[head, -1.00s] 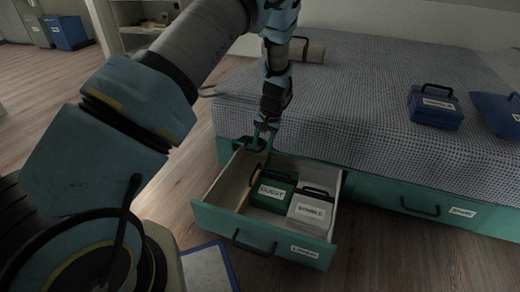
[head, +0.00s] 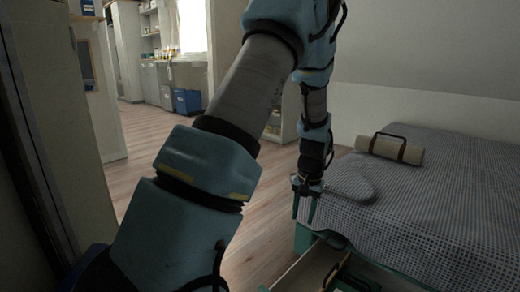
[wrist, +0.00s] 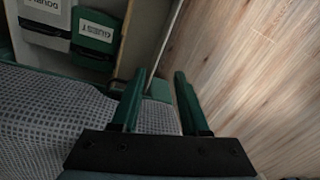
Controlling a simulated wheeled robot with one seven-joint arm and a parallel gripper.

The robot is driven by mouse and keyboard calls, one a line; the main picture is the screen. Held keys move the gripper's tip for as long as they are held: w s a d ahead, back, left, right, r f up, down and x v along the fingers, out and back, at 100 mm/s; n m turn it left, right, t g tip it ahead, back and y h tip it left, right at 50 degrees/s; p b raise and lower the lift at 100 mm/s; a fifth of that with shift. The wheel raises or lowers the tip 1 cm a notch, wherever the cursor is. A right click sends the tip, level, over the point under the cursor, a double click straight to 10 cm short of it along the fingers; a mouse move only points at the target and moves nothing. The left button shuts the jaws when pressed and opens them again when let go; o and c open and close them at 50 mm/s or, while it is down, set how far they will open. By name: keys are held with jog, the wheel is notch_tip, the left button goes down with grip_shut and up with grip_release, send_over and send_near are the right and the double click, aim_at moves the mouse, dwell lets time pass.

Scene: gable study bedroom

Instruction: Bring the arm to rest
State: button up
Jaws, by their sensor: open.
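My gripper (head: 306,208) hangs pointing down at the near left corner of the bed (head: 455,190), above the open drawer (head: 300,272). Its two green fingers are apart with nothing between them, as the wrist view also shows (wrist: 157,85). My arm reaches up and forward across the middle of the head view, bent down at the wrist. In the wrist view, a green box (wrist: 95,30) and a grey box (wrist: 45,18) lie in the drawer, to the left of the fingers. Most of the drawer is cut off in the head view.
A rolled beige bundle with a dark strap (head: 392,148) lies on the bed. A doorway at the left opens to another area with a blue bin (head: 188,101). Wooden floor (head: 258,225) is clear left of the bed. A wall (head: 25,150) stands close at the left.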

jog(key=s+a+r+n+p, duration=0.1)
jog(key=s+a+r, duration=0.3)
jog(key=a, duration=0.3)
jog(key=s+a+r+n, duration=0.2)
jog(key=s+a+r, duration=0.2)
jog(key=a+r, duration=0.15)
jog(key=s+a+r+n+p, duration=0.1)
jog(key=s+a+r, duration=0.2)
jog(key=s+a, duration=0.3)
notch_tip(320, 180, up, 38)
jog(key=a+p, duration=0.1)
jog(key=p, duration=3.7)
jog(key=shift+w+a+r+t+h, duration=0.2)
jog(key=shift+w+a+t+h, duration=0.1)
jog(key=shift+w+t+h, duration=0.1)
